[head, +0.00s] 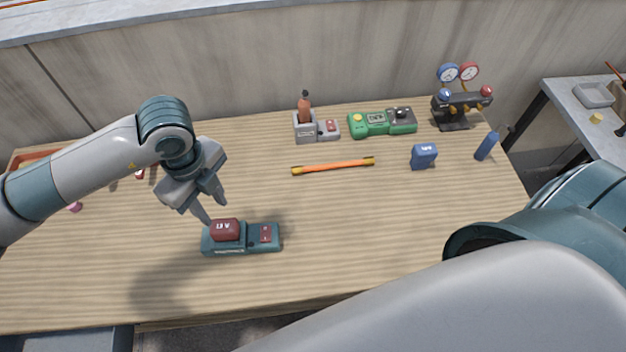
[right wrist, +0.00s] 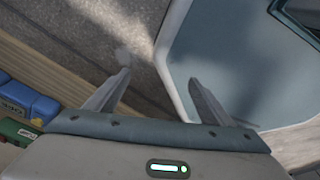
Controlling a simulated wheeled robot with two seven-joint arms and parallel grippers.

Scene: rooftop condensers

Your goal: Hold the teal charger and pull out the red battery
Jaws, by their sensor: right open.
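The teal charger (head: 243,246) lies on the wooden table, left of the middle in the head view. The red battery (head: 225,229) sits upright in the charger's left part, and a dark red panel is on the charger's right part. My left gripper (head: 216,208) is just above and behind the battery, its fingers pointing down. Its fingers look spread, with nothing between them. My right gripper (right wrist: 160,85) shows in the right wrist view, open and empty, away from the charger. In the head view my right arm fills the lower right and hides the right hand.
At the back of the table (head: 130,285) stand a grey holder (head: 305,126), a green device (head: 375,124) and a gauge manifold (head: 455,107). An orange rod (head: 333,166), blue block (head: 423,156) and blue bottle (head: 487,146) lie nearer. The table around the charger is clear.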

